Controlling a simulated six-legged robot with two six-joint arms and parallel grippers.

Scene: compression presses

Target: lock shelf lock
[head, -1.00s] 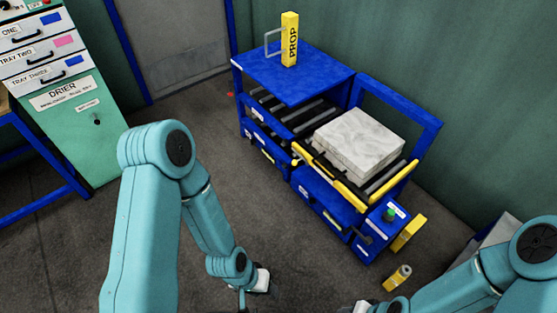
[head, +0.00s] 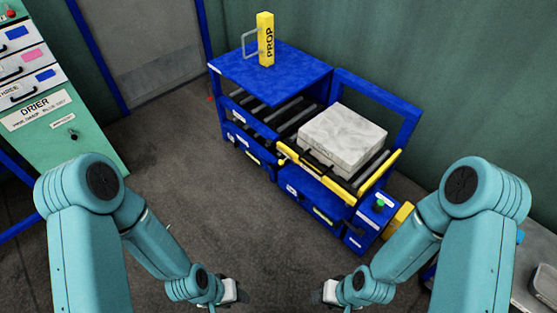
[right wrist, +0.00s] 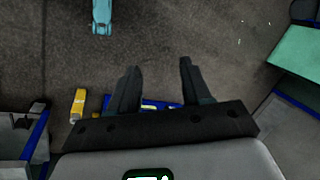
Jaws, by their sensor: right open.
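The blue shelf unit (head: 270,78) stands at centre right, with a lower roller bed (head: 300,115) edged by yellow bars (head: 318,172). I cannot tell which small part is the shelf lock; the yellow bar ends and front fittings are too small to read. My left gripper (head: 236,292) is low in the head view, apart from the shelf; its jaws are too small to judge. My right gripper (head: 326,293) is also low, in front of the shelf and apart from it. In the right wrist view its two fingers (right wrist: 158,68) are spread and empty.
A pale block (head: 342,138) lies on the rollers. A yellow PROP post (head: 265,38) stands on the shelf's top. A green drier cabinet (head: 62,135) is at left. The floor (head: 180,190) before the shelf is clear.

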